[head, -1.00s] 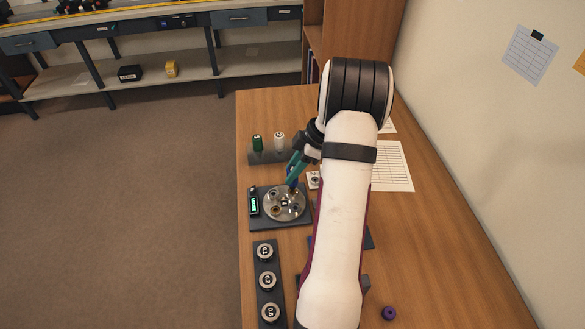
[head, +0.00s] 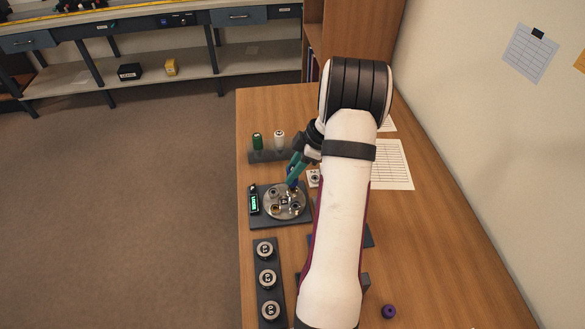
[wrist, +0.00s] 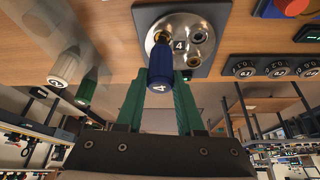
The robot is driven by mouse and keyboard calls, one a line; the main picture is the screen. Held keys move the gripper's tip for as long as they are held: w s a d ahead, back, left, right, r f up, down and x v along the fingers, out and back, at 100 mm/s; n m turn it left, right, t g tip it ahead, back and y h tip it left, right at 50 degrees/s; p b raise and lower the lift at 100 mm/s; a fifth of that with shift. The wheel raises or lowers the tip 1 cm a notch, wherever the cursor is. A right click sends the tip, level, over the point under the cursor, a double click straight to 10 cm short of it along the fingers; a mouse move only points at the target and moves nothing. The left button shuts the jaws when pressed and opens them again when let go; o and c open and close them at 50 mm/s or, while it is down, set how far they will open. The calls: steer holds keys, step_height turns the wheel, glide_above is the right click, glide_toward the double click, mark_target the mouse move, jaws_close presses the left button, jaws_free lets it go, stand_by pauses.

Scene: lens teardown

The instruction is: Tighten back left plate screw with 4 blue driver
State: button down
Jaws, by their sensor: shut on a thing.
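My gripper (wrist: 160,84) has green fingers shut on the blue driver (wrist: 160,66), whose handle end is marked 4. The driver points down at the round metal plate (wrist: 205,24), with its gold shaft over a hole near the rim. The driver hides its own tip and the screw under it, so I cannot tell how deep it sits. In the head view the metal plate (head: 284,214) lies on a dark base, and my gripper (head: 293,178) reaches its back edge from behind. Several holes, some with gold screws, show on the plate.
A small green-lit display (head: 254,201) sits left of the plate. Behind stands a rack (head: 266,156) with a green driver (head: 257,141) and a white driver (head: 279,139). A dark strip with numbered round pieces (head: 267,279) lies in front. A purple piece (head: 389,311) lies front right.

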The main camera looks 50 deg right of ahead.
steer(key=shift+f, duration=0.3)
steer(key=m+h, duration=0.1)
steer(key=m, duration=0.2)
steer(key=shift+m+t, duration=0.3)
steer(key=shift+t, duration=0.1)
steer(key=shift+r, duration=2.35)
